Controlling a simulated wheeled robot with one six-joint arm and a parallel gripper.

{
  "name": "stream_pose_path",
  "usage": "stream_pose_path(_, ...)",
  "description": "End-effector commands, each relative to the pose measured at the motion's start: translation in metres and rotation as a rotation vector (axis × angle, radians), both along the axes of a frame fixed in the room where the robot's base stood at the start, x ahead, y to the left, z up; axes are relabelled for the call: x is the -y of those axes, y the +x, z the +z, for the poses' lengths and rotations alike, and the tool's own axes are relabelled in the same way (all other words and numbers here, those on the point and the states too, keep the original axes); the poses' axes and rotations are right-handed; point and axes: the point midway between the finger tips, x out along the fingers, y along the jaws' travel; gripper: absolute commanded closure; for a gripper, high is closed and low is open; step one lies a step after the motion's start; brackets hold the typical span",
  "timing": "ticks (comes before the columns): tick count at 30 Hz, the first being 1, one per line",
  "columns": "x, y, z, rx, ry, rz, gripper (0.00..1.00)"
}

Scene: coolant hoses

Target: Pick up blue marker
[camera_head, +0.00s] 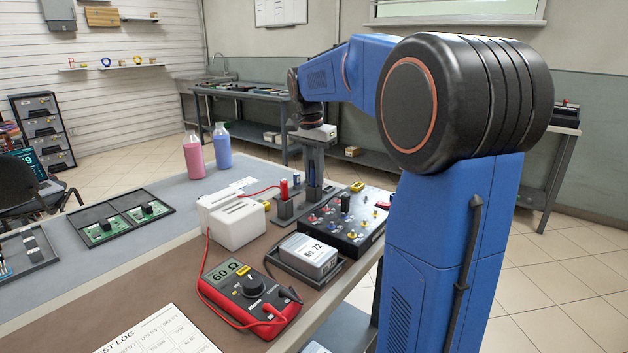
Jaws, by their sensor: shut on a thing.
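The marker is upright. Its lower end is hidden by the fingers and the holder, so I cannot tell whether it still sits in its slot.
A black panel with coloured knobs (372,238) stands close to the right. White blocks (238,226) are to the left. A labelled box (310,252) and a red multimeter (250,297) are nearer. Pink (193,158) and blue (222,150) bottles stand behind.

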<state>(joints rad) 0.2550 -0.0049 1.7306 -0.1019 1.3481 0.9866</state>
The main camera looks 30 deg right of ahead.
Motion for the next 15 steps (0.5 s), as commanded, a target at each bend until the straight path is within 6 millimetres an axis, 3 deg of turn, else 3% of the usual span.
stream_pose_path(8,0.0,0.0,0.009,0.0,0.0,0.0,1.0)
stream_pose_path(15,0.0,0.001,0.05,0.004,-0.001,-0.001,1.0)
